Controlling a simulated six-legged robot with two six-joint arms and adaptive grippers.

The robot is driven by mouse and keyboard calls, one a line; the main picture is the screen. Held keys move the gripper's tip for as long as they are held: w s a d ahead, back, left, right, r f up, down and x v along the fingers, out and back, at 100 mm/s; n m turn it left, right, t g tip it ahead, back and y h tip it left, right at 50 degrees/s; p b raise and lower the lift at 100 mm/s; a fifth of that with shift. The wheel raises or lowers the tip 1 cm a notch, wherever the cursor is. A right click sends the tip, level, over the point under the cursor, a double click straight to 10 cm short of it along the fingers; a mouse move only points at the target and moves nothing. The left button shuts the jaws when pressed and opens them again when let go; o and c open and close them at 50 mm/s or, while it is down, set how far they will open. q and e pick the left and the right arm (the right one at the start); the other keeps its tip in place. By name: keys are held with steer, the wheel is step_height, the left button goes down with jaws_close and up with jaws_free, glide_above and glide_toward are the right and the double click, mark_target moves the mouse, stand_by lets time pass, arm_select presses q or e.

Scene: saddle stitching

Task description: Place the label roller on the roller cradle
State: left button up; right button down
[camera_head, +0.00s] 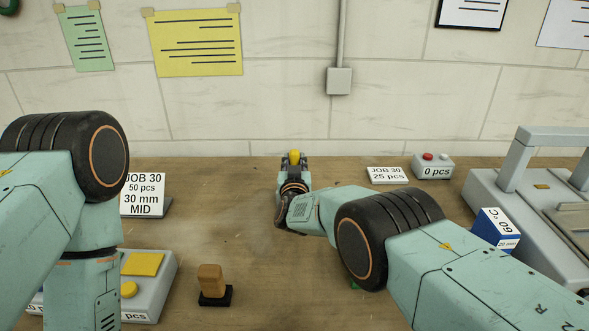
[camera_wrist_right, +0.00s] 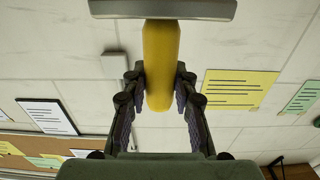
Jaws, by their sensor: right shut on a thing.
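My right gripper (camera_head: 293,165) is at the back of the table, near the wall, shut on a yellow piece (camera_head: 294,156) that I take for the label roller's handle. In the right wrist view, the yellow handle (camera_wrist_right: 159,70) lies between the two fingers of the gripper (camera_wrist_right: 159,88). A grey bar (camera_wrist_right: 163,9) crosses its far end at the top edge. I cannot make out the roller cradle in either view. My right arm hides part of the table. My left arm comes in at the left, but its gripper is out of view.
A brown block on a black base (camera_head: 211,284) stands front left. Job signs (camera_head: 142,193) (camera_head: 387,175), a button box (camera_head: 433,167), a blue box (camera_head: 495,228) and a grey machine (camera_head: 545,215) stand around.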

steer(key=shift+w+a+f, duration=0.2)
steer(key=shift+w+f, duration=0.2)
steer(key=shift+w, duration=0.05)
steer(key=c, duration=1.5)
jaws_free()
steer(key=shift+f, duration=0.1)
steer(key=o, duration=0.4)
steer(key=shift+s+d+r, duration=0.2)
steer(key=shift+s+r, duration=0.15)
steer(key=shift+s, duration=0.05)
steer(key=shift+o, duration=0.2)
steer(key=shift+w+a+f, duration=0.15)
steer(key=shift+w+f, duration=0.15)
steer(key=shift+w, duration=0.05)
